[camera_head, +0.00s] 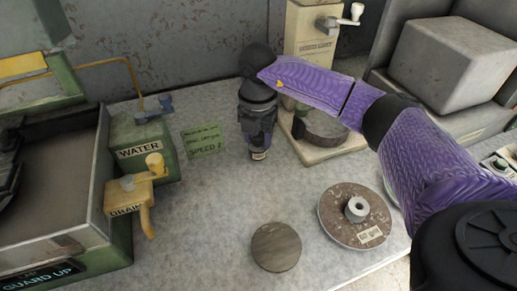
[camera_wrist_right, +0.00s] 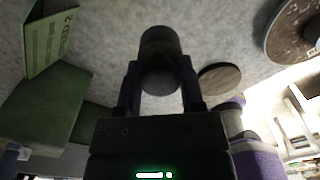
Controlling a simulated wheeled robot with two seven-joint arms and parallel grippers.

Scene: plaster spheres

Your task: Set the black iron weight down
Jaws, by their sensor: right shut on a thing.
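The black iron weight (camera_wrist_right: 160,52) is a dark cylinder between the two fingers of my right gripper (camera_wrist_right: 158,85) in the wrist view. In the head view my right gripper (camera_head: 258,138) points down over the middle of the bench, shut on the weight. Only the lower end of the weight (camera_head: 259,155), with a pale label, shows below the fingers there. I cannot tell whether its base touches the bench. My left gripper is not in view.
A dark round plate (camera_head: 277,247) and a rusty disc with a hub (camera_head: 356,216) lie at the front of the bench. A green note (camera_head: 205,141) is left of the gripper, near the WATER box (camera_head: 142,152). A cream stand (camera_head: 311,40) is behind. Bare bench (camera_head: 220,205) lies between.

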